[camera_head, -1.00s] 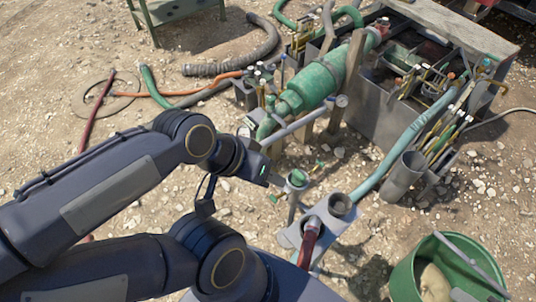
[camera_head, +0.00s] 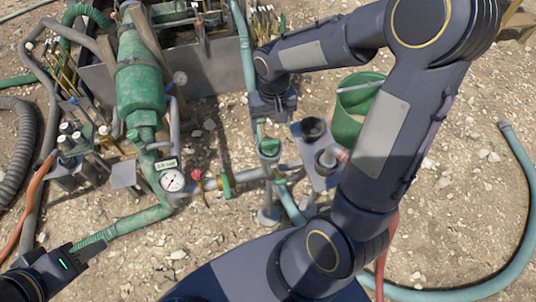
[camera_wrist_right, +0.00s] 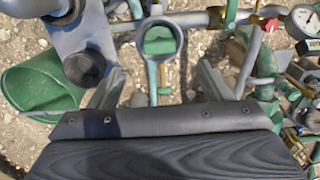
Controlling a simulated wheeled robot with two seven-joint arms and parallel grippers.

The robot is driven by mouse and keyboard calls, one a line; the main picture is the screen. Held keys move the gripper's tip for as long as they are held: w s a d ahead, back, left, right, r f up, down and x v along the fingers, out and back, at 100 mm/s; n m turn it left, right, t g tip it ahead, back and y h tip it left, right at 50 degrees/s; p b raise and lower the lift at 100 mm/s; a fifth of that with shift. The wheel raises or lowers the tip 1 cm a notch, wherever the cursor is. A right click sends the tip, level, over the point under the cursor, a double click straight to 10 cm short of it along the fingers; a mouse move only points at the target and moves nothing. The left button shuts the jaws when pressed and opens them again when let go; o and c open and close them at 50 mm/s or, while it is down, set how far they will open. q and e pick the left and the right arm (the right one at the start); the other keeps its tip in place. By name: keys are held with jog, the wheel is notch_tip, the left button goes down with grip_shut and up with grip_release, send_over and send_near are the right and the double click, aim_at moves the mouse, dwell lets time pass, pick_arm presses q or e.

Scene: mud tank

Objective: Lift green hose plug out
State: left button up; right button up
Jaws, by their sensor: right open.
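The green hose plug (camera_head: 267,146) sits in the round mouth of an upright grey socket in the head view. In the right wrist view the green plug (camera_wrist_right: 159,40) shows inside a grey ring (camera_wrist_right: 178,52). My right gripper (camera_head: 262,125) is just above the plug in the head view. In the right wrist view its fingers (camera_wrist_right: 160,76) are spread wide, with nothing between them. My left gripper (camera_head: 80,255) is at the lower left, close to the end of a green hose (camera_head: 120,225). Whether it holds the hose cannot be told.
A grey bracket with a dark round hole (camera_head: 313,130) stands right of the socket. A pressure gauge (camera_head: 172,180) and a red-handled valve (camera_head: 198,175) are to its left. A green bucket (camera_head: 352,128) stands behind. A teal hose (camera_head: 518,190) curves over gravel at right.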

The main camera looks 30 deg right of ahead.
aim_at(270, 141)
notch_tip(270, 141, down, 10)
jog(key=shift+w+r+b, duration=0.1)
jog(key=shift+w+b, duration=0.05)
jog(key=shift+b, duration=0.65)
jog(key=shift+c, duration=0.2)
jog(key=c, duration=1)
jog(key=shift+c, duration=0.2)
jog(key=shift+r, duration=0.1)
notch_tip(270, 141, up, 10)
jog(key=shift+p, duration=1)
